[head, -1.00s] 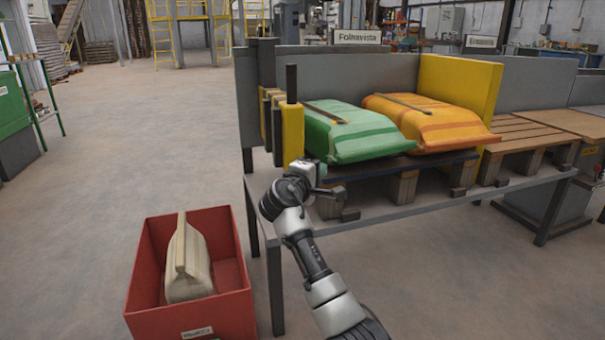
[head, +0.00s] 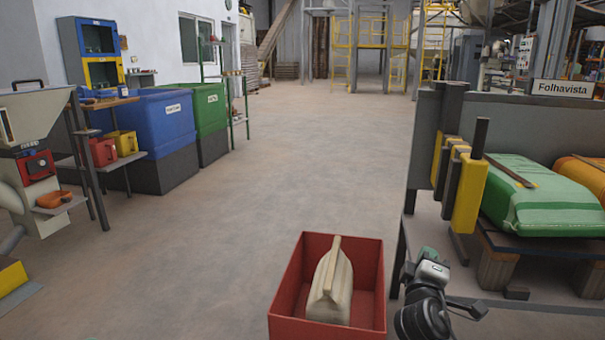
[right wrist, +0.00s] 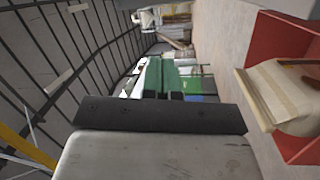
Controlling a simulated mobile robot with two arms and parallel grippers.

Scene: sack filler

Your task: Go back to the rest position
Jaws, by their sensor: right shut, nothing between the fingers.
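My right gripper (head: 478,310) is at the lower right of the head view, in front of the near left corner of the sack table. It is shut and empty. My right wrist (head: 425,315) shows beside it, dark and light grey. In the right wrist view, a pale gripper body (right wrist: 160,155) and a dark bar fill the lower part. My left gripper is not in view.
A red bin (head: 368,280) holding a beige sack (head: 328,290) stands on the floor left of my right gripper. A green sack (head: 545,205) and an orange sack (head: 585,175) lie on the table. Blue (head: 160,125) and green bins (head: 208,120) stand left. The middle floor is clear.

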